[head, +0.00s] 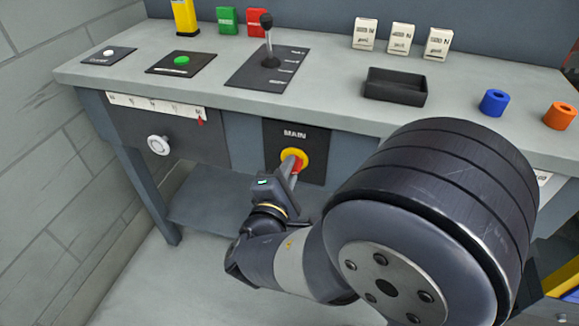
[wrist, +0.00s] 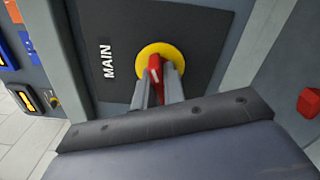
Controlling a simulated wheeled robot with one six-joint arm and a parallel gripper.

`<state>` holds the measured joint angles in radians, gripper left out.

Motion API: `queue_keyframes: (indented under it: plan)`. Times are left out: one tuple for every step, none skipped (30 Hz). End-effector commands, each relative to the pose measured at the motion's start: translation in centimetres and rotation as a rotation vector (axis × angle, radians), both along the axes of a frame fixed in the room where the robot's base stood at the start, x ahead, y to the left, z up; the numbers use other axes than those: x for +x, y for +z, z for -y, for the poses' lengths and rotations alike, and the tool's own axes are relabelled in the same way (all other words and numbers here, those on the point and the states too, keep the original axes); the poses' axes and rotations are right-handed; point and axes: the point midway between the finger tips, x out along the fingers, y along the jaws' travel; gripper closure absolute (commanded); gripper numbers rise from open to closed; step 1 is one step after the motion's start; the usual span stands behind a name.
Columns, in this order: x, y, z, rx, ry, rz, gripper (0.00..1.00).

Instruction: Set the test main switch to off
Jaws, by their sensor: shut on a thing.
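The main switch is a red handle (wrist: 154,68) on a round yellow plate (head: 299,154), set in a black panel marked MAIN (head: 315,138) on the front of the bench. In the wrist view the yellow plate (wrist: 172,55) sits beside the sideways word MAIN. My gripper (head: 290,170) is at the switch, and its fingers (wrist: 158,88) are shut on the red handle from both sides. The fingers and my wrist hide part of the handle. No on or off marking is readable.
Left of the switch are a white knob (head: 158,145) and a scale with a red pointer (head: 200,121). On the bench top (head: 330,88) are a lever (head: 268,40), a green button (head: 181,61), a black tray (head: 394,87) and blue (head: 494,103) and orange (head: 559,116) rings.

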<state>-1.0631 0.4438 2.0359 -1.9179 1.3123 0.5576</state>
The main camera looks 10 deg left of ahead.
Motion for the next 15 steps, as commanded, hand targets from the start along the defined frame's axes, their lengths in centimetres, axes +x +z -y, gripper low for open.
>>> queue_keyframes:
  plan:
    - [-0.03, 0.08, 0.01, -0.046, 0.001, -0.006, 1.00]
    - [-0.03, 0.10, 0.01, -0.075, 0.001, -0.008, 1.00]
    - [-0.03, 0.12, 0.01, -0.112, 0.001, -0.011, 1.00]
    - [-0.03, 0.12, 0.01, -0.141, 0.001, -0.014, 1.00]
    - [-0.03, 0.12, 0.01, -0.170, 0.001, -0.016, 1.00]
    - [-0.03, 0.13, 0.02, -0.208, 0.000, -0.019, 1.00]
    - [-0.03, 0.13, 0.02, -0.237, 0.000, -0.021, 1.00]
    - [-0.03, 0.15, 0.02, -0.265, 0.000, -0.023, 1.00]
    - [-0.03, 0.18, 0.03, -0.303, 0.000, -0.026, 1.00]
    - [-0.03, 0.19, 0.03, -0.331, 0.000, -0.028, 1.00]
    - [-0.03, 0.19, 0.03, -0.361, 0.000, -0.030, 1.00]
    - [-0.03, 0.18, 0.03, -0.399, 0.000, -0.034, 1.00]
    - [-0.03, 0.18, 0.03, -0.426, 0.000, -0.036, 1.00]
    - [-0.03, 0.19, 0.03, -0.454, 0.001, -0.039, 1.00]
    - [-0.03, 0.20, 0.02, -0.492, 0.001, -0.042, 1.00]
